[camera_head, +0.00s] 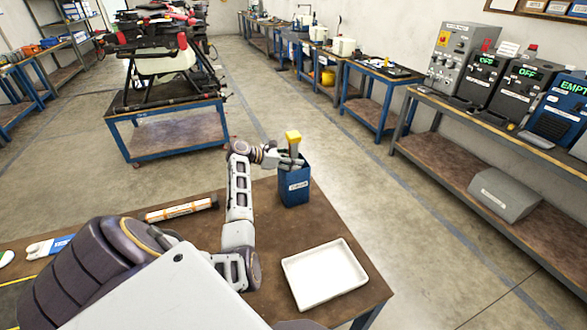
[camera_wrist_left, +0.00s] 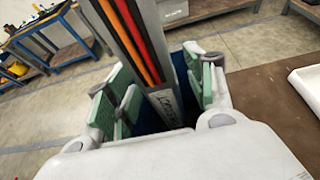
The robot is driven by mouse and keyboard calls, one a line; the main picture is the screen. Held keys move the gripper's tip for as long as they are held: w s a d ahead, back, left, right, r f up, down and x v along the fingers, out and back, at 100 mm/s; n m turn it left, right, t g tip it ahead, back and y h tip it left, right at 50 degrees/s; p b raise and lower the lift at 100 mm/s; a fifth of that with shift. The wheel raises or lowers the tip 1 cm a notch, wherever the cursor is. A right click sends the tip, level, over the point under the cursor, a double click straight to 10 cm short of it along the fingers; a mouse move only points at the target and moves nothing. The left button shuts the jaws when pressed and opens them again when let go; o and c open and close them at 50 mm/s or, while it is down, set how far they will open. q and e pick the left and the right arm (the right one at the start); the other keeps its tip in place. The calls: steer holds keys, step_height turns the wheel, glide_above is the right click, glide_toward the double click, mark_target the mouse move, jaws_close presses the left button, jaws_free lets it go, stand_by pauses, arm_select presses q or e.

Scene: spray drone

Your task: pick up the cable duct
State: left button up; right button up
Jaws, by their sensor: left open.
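The cable duct is a grey channel with red, orange and black strands along it. In the left wrist view the cable duct (camera_wrist_left: 145,50) stands tilted between my left gripper's green-padded fingers (camera_wrist_left: 160,92). In the head view the cable duct (camera_head: 293,145) shows a yellow upper end above the blue bin (camera_head: 294,187), which stands on the brown table. My left gripper (camera_head: 287,160) is open at the bin's mouth, with fingers on both sides of the duct. Whether the pads touch it, I cannot tell. The duct's lower part is hidden in the bin. My right gripper is not in view.
A white tray (camera_head: 324,274) lies on the table in front of the bin. An orange and white tube (camera_head: 180,209) lies to the left of my left arm. A blue cart (camera_head: 170,135) with a drone stands behind. Benches line the right wall.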

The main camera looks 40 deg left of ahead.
arm_select(q)
steer(key=shift+w+d+f, duration=0.3)
steer(key=shift+w, duration=0.25)
steer(key=shift+c, duration=0.2)
jaws_close()
